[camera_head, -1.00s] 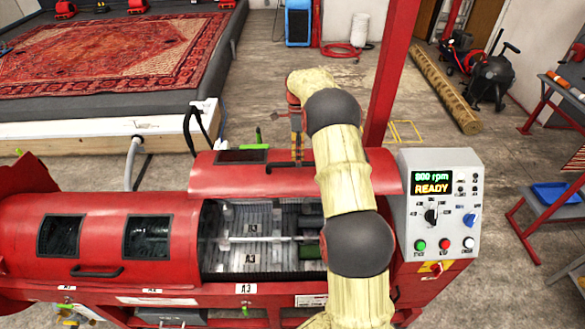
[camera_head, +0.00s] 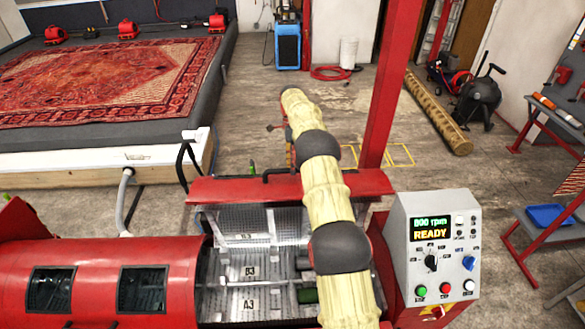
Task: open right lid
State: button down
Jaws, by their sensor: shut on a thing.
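The red washing machine's right lid (camera_head: 235,188) is swung up and back, seen nearly edge-on above the opening. Its dark handle (camera_head: 278,173) shows along the lid's top edge. My arm reaches over the opening and past the lid, then bends down behind it. My gripper (camera_head: 291,163) is at the handle, shut on it, with its fingers small and partly hidden by the arm. Inside the opening are grey panels marked A3, B3 (camera_head: 250,271) and a further one. The closed left lid (camera_head: 95,275) has two dark windows.
A control panel (camera_head: 438,245) reading 800 rpm READY stands right of the opening. A red post (camera_head: 393,90) rises behind the lid. A patterned rug (camera_head: 110,80) lies on a platform at the back left. Open floor (camera_head: 250,110) lies behind the machine.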

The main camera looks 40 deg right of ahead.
jog(key=shift+w+d+f, duration=0.1)
jog(key=shift+d+f, duration=0.05)
jog(key=shift+f, duration=0.55)
jog(key=c, duration=2.1)
grip_release()
jog(key=shift+c, duration=0.2)
jog(key=shift+o, duration=1.3)
jog(key=shift+w+d, duration=0.15)
jog(key=shift+w, duration=0.2)
jog(key=shift+o, duration=0.6)
jog(key=shift+r, duration=0.15)
jog(key=shift+o, duration=0.2)
jog(key=shift+r, duration=0.2)
jog(key=shift+r, duration=0.15)
